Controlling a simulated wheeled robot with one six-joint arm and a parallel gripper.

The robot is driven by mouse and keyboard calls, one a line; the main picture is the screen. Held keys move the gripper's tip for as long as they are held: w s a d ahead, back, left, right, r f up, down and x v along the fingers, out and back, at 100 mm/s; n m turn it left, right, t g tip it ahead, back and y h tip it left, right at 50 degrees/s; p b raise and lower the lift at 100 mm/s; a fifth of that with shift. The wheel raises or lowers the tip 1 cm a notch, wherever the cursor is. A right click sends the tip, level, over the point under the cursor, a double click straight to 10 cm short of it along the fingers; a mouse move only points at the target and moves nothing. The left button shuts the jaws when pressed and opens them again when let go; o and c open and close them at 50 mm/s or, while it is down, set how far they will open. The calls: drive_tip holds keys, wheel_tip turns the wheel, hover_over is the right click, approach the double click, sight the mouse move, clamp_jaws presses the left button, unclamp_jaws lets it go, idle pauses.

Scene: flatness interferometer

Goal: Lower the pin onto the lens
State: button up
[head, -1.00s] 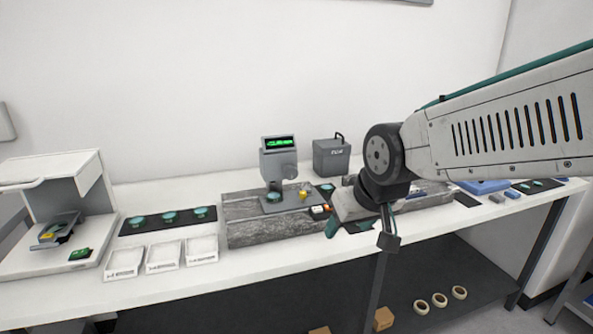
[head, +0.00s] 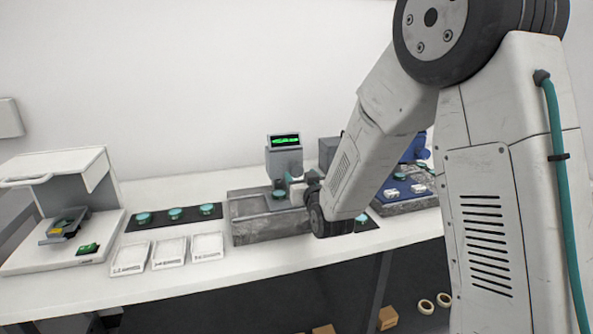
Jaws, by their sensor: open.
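The grey gauge (head: 284,158) with a lit green display stands on a stone block (head: 250,220) in the middle of the bench. A teal lens (head: 279,194) sits on its small grey plate, below the gauge head. The pin is too small to make out, and my gripper partly covers that area. My gripper (head: 291,183) is at the gauge's right side, just right of and slightly above the lens. It is open and seems to hold nothing. Whether it touches the gauge cannot be told. My arm hides the right part of the stone block.
A black mat (head: 155,224) with teal lenses lies left of the block, with three white trays (head: 207,247) in front. A white machine (head: 60,248) stands at far left. A grey box (head: 329,150) is behind my arm. A blue tray (head: 408,198) with lenses is right.

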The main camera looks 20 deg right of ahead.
sight(297, 171)
drive_tip(key=w, duration=0.5)
drive_tip(key=shift+w, duration=0.2)
drive_tip(key=c, duration=1)
drive_tip(key=shift+o, duration=0.2)
